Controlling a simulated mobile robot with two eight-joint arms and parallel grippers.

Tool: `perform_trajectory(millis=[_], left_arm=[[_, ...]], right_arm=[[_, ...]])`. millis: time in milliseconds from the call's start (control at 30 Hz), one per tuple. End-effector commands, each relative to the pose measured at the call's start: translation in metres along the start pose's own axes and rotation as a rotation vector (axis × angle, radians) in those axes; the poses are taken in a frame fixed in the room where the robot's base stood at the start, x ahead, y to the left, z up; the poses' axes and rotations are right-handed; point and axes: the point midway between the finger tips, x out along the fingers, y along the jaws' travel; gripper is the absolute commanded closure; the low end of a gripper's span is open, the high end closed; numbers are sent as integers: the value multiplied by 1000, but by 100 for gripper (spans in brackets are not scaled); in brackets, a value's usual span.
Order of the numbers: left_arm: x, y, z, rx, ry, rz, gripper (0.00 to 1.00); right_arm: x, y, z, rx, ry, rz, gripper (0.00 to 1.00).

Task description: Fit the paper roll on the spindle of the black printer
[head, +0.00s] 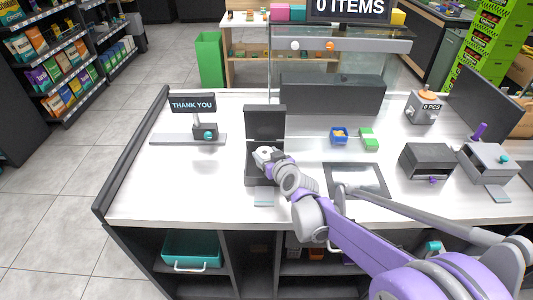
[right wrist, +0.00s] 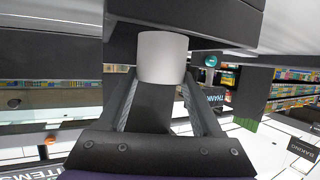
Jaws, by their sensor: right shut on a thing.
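The black printer (head: 265,122) stands open on the white counter, its lid upright at the back and its body in front. My right gripper (head: 270,158) reaches into it from the front right. In the right wrist view my right gripper (right wrist: 163,80) is shut on the white paper roll (right wrist: 163,55), which sits between the fingertips. Dark printer walls (right wrist: 205,22) are close around the roll. The spindle is hidden, so I cannot tell whether the roll is on it. My left gripper is not in view.
A dark-framed pad (head: 357,181) lies right of the printer. A thank-you sign (head: 193,103) stands at left. Grey drawer boxes (head: 427,160) stand at right. The counter's front left is clear.

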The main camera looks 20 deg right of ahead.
Motion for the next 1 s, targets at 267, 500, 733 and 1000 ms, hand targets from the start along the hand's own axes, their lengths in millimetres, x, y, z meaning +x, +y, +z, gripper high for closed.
perform_trajectory(millis=[267, 500, 733, 1000], left_arm=[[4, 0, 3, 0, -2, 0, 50], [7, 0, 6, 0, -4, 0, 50], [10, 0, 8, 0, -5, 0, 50], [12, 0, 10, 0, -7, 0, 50]], right_arm=[[2, 0, 7, 1, 0, 0, 92], [5, 0, 13, 1, 0, 0, 92], [7, 0, 18, 1, 0, 0, 92], [8, 0, 23, 0, 0, 0, 26]])
